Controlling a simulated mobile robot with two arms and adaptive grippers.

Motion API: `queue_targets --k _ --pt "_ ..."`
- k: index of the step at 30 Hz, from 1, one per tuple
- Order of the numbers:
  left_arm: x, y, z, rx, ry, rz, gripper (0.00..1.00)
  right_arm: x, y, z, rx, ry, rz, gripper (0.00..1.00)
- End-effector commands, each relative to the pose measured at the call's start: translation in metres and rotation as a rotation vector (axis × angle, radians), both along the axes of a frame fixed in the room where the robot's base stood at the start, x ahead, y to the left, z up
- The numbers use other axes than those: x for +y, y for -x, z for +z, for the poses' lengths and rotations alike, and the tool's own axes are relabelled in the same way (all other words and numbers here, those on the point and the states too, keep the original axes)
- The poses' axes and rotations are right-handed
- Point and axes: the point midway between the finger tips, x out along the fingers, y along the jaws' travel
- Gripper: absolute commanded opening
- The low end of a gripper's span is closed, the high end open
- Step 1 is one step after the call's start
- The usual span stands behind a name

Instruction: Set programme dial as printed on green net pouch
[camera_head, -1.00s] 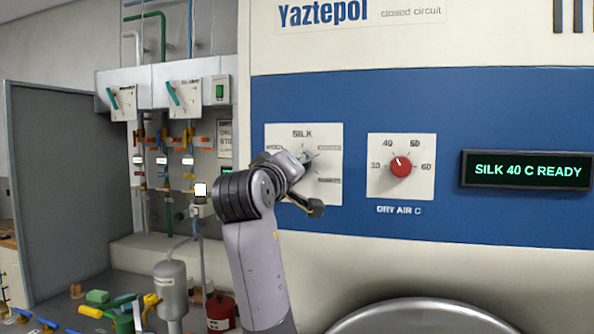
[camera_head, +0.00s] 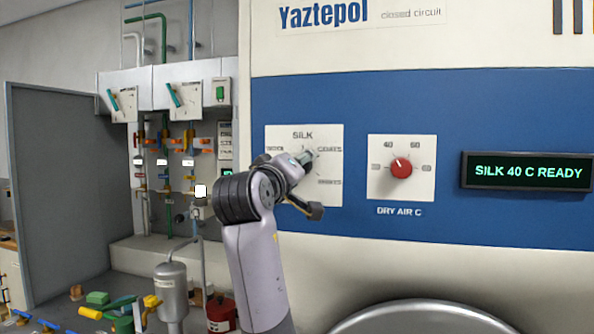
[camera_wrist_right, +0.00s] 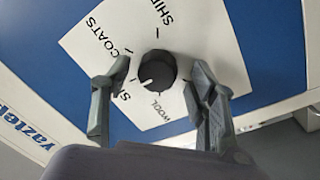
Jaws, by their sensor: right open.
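The programme dial (camera_wrist_right: 158,71) is a round black knob with a white pointer mark, on a white plate lettered SILK, COATS, SHIRTS and WOOL. In the right wrist view its mark points toward a label starting with S beside COATS, partly covered by a finger. My right gripper (camera_wrist_right: 160,76) is open, one finger on each side of the knob, with gaps visible. In the head view my right gripper (camera_head: 306,178) hides most of the knob on its plate (camera_head: 330,195). I cannot make out the green net pouch. My left gripper is not in view.
A display (camera_head: 527,172) reads SILK 40 C READY. The red DRY AIR C dial (camera_head: 401,168) sits on its own plate right of my gripper. A round door rim (camera_head: 420,312) lies below. Pipes, valves and a grey tank (camera_head: 171,290) stand at the left.

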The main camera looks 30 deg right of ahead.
Motion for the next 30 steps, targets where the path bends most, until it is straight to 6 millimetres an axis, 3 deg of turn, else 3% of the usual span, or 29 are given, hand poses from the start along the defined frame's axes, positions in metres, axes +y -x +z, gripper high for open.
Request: queue_targets --k 7,21,30 --pt "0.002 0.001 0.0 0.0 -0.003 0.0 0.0 0.008 0.005 0.0 -0.002 0.002 0.001 0.53" --pt "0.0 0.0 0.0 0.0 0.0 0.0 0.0 0.079 0.061 -0.008 -0.001 0.0 0.002 0.53" --pt "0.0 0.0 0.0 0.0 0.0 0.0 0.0 0.095 0.074 -0.009 0.0 -0.001 0.001 0.53"
